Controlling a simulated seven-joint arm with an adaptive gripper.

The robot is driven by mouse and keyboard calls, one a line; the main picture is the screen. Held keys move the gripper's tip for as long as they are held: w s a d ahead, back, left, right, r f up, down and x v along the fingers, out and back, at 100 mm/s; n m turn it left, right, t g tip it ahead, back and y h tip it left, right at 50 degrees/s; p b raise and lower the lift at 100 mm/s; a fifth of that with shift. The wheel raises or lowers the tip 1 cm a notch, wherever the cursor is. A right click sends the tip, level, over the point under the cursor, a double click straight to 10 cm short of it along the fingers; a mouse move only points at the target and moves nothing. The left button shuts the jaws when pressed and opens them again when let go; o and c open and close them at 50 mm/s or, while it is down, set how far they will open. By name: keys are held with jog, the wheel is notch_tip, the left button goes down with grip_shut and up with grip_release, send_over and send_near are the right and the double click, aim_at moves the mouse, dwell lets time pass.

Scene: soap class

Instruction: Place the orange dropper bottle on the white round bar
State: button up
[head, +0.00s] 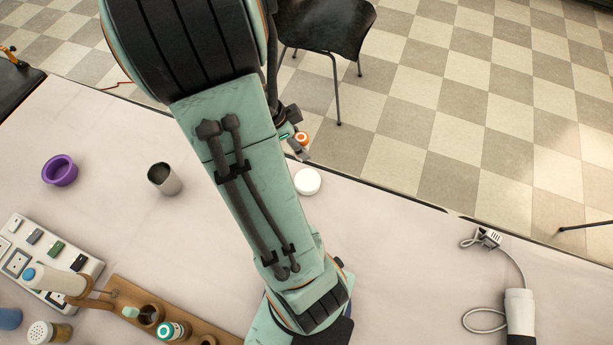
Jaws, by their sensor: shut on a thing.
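The white round bar (307,181) lies flat on the table near its far edge, just right of my arm. The orange dropper bottle (302,138) shows as a small orange and white shape at my gripper (300,152). My gripper is shut on it and appears just beyond the white bar in the picture. My arm hides part of the gripper, and the bottle's lower part is hard to make out. I cannot tell the height of the bottle above the table.
A purple cup (60,170) and a grey cup (164,178) stand at left. A wooden rack (130,291) with bottles and a switch panel (50,262) are at lower left. A white cylindrical device (520,312) with a cable lies at right. The table right of the bar is clear.

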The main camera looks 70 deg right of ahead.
jog(key=x, duration=0.2)
jog(key=a+x, duration=0.1)
jog(key=x, duration=0.2)
jog(key=w+x, duration=0.1)
jog(key=x, duration=0.2)
jog(key=shift+w+a+f, duration=0.1)
jog(key=shift+a+f, duration=0.05)
jog(key=shift+f, duration=0.2)
jog(key=o, duration=1)
jog(key=shift+f, duration=0.1)
jog(key=shift+c, duration=0.2)
